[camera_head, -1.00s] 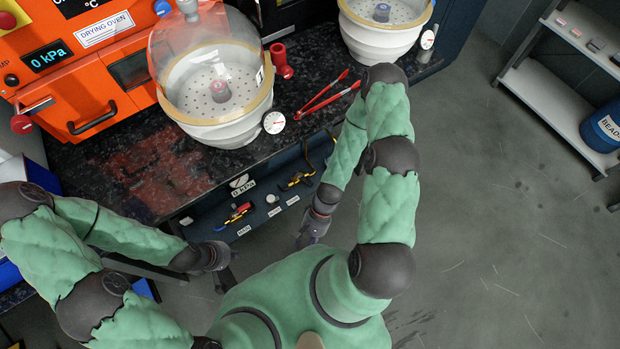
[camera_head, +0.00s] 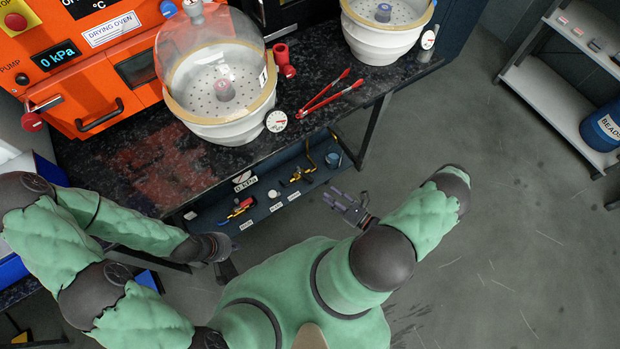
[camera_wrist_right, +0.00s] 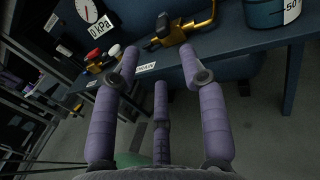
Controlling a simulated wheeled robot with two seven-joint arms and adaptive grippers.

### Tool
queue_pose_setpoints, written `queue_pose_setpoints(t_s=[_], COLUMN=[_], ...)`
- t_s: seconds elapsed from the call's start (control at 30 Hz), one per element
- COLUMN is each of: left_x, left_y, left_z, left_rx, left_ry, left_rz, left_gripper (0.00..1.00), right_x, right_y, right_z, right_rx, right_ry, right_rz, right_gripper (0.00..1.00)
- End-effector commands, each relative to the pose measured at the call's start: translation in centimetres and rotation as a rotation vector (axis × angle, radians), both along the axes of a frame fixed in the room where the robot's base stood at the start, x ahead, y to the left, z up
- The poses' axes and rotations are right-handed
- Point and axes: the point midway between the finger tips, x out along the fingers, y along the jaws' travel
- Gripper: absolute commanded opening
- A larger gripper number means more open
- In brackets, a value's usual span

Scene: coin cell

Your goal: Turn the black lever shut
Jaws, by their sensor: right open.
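A brass valve (camera_head: 300,173) with a dark lever sits on the shelf under the bench; the lever's exact angle is too small to tell. In the right wrist view the brass valve (camera_wrist_right: 190,32) shows at the top centre, with the black lever (camera_wrist_right: 162,22) standing at its left. My right gripper (camera_head: 350,207) is open and empty, in front of the shelf and to the right of the valve. In the wrist view its fingers (camera_wrist_right: 160,66) are spread below the valve, apart from it. My left gripper (camera_head: 228,258) hangs low left of the shelf; its fingers are partly hidden.
Another brass valve with a red handle (camera_head: 239,207) stands further left on the shelf. A pressure gauge (camera_wrist_right: 88,11) and a blue-grey container (camera_wrist_right: 265,12) flank the valve. The floor (camera_head: 500,200) at right is clear.

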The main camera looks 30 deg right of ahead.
Motion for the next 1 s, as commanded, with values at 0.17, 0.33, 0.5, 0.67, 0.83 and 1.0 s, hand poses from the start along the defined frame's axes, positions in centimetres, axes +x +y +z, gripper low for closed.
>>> queue_pose_setpoints(t_s=[0.17,0.33,0.5,0.67,0.83,1.0], left_x=[0.0,0.0,0.0,0.0,0.0,0.0], left_y=[0.0,0.0,0.0,0.0,0.0,0.0], left_z=[-0.3,-0.8,-1.4,-1.9,-2.1,-2.2], left_rx=[0.000,0.000,0.000,0.000,0.000,0.000], left_ry=[0.000,0.000,0.000,0.000,0.000,0.000], left_rz=[0.000,0.000,0.000,0.000,0.000,0.000], left_gripper=[0.00,0.00,0.00,0.00,0.00,0.00], right_x=[1.0,3.4,6.0,8.1,9.4,10.0], right_y=[0.1,1.1,2.2,3.0,3.5,3.7], right_z=[-0.1,-0.1,-0.1,-0.1,-0.1,0.0], right_rx=[0.001,0.001,0.000,0.001,0.001,0.001], right_ry=[-0.006,-0.006,-0.006,-0.005,-0.004,-0.004], right_rz=[-0.017,-0.012,-0.011,-0.011,-0.012,-0.014], right_gripper=[0.43,0.43,0.43,0.43,0.43,0.43])
